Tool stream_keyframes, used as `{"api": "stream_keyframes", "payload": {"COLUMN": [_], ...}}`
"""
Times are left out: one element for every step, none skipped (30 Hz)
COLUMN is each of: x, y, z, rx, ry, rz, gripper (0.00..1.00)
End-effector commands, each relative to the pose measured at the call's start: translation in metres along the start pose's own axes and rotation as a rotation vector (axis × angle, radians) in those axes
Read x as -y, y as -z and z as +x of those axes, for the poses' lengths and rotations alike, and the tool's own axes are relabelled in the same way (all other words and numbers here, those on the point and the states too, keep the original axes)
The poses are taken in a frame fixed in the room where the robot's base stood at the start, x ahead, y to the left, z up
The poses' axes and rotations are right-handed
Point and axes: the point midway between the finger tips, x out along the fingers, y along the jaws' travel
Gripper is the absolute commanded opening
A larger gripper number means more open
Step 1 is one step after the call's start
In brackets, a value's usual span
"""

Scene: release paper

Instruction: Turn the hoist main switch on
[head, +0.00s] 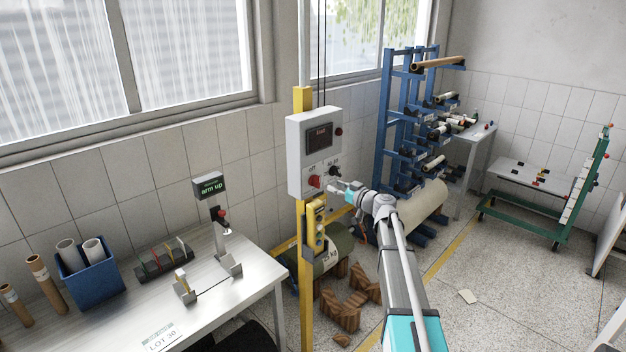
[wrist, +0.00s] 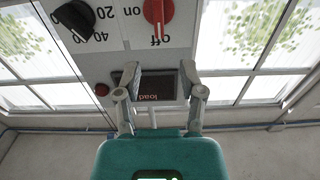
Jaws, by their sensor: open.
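The hoist main switch is a red rotary knob (head: 314,181) low on the front of a grey control box (head: 303,140). In the wrist view, which is upside down, the red knob (wrist: 156,12) is cut off by the top edge. Its pale mark lies roughly in line with the word "off"; "on" is printed to one side. My gripper (head: 337,186) is in front of the box, just right of the red knob. In the wrist view my gripper (wrist: 161,72) is open and empty, its fingers apart from the knob and over the dark display (wrist: 160,88).
A black dial (head: 335,171) with numbers sits beside the red knob. A yellow pendant (head: 314,222) hangs below the box on a yellow post (head: 305,320). A workbench (head: 215,300) stands left; a blue roll rack (head: 384,100) stands behind right.

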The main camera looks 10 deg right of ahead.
Motion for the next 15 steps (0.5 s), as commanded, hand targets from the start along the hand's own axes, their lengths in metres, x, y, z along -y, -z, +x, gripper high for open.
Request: {"api": "stream_keyframes", "payload": {"x": [-0.001, -0.001, -0.002, -0.002, -0.002, -0.001, -0.001, -0.002, -0.002, -0.002, -0.002, -0.002, -0.001, -0.001, -0.001], "y": [0.000, 0.000, 0.000, 0.000, 0.000, 0.000, 0.000, 0.000, 0.000, 0.000, 0.000, 0.000, 0.000, 0.000, 0.000], "z": [0.011, 0.015, 0.021, 0.026, 0.030, 0.037, 0.041, 0.046, 0.052, 0.056, 0.060, 0.065, 0.069, 0.072, 0.076], "rx": [0.000, 0.000, 0.000, 0.000, 0.000, 0.000, 0.000, 0.000, 0.000, 0.000, 0.000, 0.000, 0.000, 0.000, 0.000], "ry": [0.002, 0.002, 0.002, 0.002, 0.002, 0.001, 0.001, 0.001, 0.001, 0.001, 0.001, 0.001, 0.001, 0.000, 0.000], "rz": [0.000, 0.000, 0.000, 0.000, 0.000, 0.000, 0.000, 0.000, 0.000, 0.000, 0.000, 0.000, 0.000, 0.000, 0.000], "gripper": [0.51, 0.51, 0.51, 0.51, 0.51, 0.51, 0.51, 0.51, 0.51, 0.51, 0.51, 0.51, 0.51, 0.51, 0.51]}}
